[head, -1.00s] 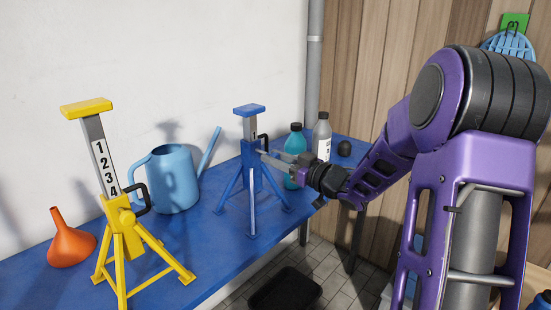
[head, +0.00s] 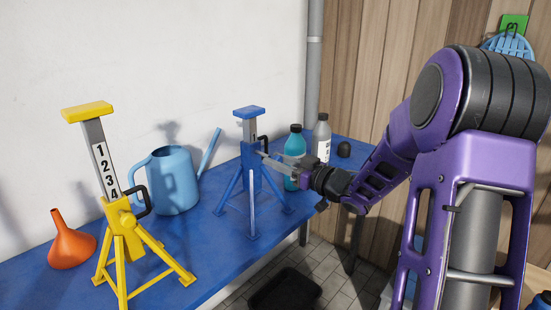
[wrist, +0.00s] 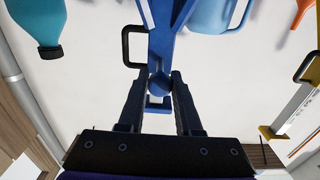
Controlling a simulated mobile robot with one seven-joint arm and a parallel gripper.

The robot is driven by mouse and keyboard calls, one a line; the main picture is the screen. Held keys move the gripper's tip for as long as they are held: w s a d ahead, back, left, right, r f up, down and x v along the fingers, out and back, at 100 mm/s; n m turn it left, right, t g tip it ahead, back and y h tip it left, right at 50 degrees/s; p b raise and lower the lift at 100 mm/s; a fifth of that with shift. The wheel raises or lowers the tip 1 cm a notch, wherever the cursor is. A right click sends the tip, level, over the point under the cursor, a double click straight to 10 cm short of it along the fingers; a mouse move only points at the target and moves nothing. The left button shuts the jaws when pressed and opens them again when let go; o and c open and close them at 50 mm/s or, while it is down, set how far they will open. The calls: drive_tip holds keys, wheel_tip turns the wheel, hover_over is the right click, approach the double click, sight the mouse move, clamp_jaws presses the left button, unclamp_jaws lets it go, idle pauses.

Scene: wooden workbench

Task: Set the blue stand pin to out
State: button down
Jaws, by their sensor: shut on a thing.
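The blue stand (head: 250,150) stands upright on the blue bench top, with a black handle on its right side. Its blue pin (wrist: 158,87) sits between my fingertips in the wrist view, with a round knob and a squared loop end. My gripper (wrist: 160,78) is shut on the pin. In the head view my gripper (head: 272,160) is just right of the stand's column, and a short blue length shows between column and fingers. The pin's inner end is hidden, so I cannot tell whether it still sits in the column.
A yellow stand (head: 124,215), an orange funnel (head: 71,243) and a blue watering can (head: 172,182) stand to the left. The bench's front edge (head: 265,249) is near.

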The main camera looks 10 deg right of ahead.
drive_tip(key=c, duration=0.6)
unclamp_jaws()
drive_tip(key=p+v, duration=0.1)
drive_tip(key=v, duration=1.6)
drive_tip(key=shift+s, duration=0.15)
drive_tip(key=shift+d, duration=0.1)
